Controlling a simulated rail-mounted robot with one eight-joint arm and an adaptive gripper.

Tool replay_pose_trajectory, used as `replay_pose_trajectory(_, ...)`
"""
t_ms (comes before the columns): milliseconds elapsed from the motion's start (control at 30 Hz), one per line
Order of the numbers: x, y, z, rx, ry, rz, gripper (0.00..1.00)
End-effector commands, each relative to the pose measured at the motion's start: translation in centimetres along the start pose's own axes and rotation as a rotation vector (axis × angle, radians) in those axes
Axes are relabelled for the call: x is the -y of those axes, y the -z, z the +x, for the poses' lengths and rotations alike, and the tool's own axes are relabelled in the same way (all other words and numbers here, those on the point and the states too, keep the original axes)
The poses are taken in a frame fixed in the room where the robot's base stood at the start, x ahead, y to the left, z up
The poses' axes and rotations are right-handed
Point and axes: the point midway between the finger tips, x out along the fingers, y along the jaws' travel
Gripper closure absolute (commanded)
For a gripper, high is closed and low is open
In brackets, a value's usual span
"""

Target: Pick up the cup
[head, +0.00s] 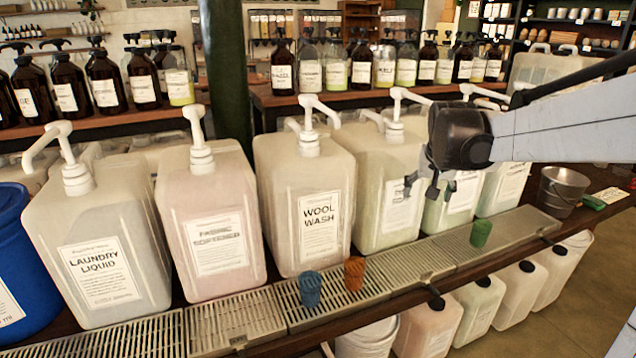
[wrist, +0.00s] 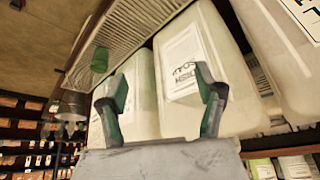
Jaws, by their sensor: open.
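Three small ribbed cups stand on the metal drip tray (head: 450,258): a blue cup (head: 310,289), an orange cup (head: 354,273) and, further right, a green cup (head: 481,233). The green cup also shows in the wrist view (wrist: 100,60), left of the fingers. My gripper (head: 430,190) is open and empty in front of the pump containers, above the tray and up and left of the green cup. In the wrist view, my gripper (wrist: 157,88) has its fingers spread, with pale containers behind. The blue and orange cups are not visible there.
Large pump containers line the tray's back, including laundry liquid (head: 100,270), fabric softener (head: 217,245) and wool wash (head: 320,218). A metal bucket (head: 562,190) stands at the right. A blue drum (head: 10,250) is far left. White jugs (head: 480,305) sit below the shelf.

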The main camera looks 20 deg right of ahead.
Motion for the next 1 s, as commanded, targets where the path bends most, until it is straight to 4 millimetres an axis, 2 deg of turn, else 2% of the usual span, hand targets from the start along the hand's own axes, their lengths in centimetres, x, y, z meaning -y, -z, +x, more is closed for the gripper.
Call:
replay_pose_trajectory(33, -1.3, 1.4, 1.2, 0.005, -0.014, 0.024, 0.33)
replay_pose_trajectory(100, -3.0, 3.0, 2.8, 0.012, -0.031, 0.055, 0.33)
replay_pose_trajectory(300, -8.5, 6.7, 7.7, 0.034, -0.078, 0.143, 0.33)
replay_pose_trajectory(433, -12.5, 8.6, 11.1, 0.047, -0.108, 0.201, 0.33)
replay_pose_trajectory(600, -17.4, 9.9, 15.1, 0.064, -0.142, 0.268, 0.33)
replay_pose_trajectory(700, -19.4, 10.2, 16.8, 0.07, -0.156, 0.294, 0.33)
replay_pose_trajectory(800, -20.6, 10.4, 17.8, 0.073, -0.164, 0.309, 0.33)
replay_pose_trajectory(1000, -21.4, 10.3, 19.7, 0.075, -0.167, 0.317, 0.33)
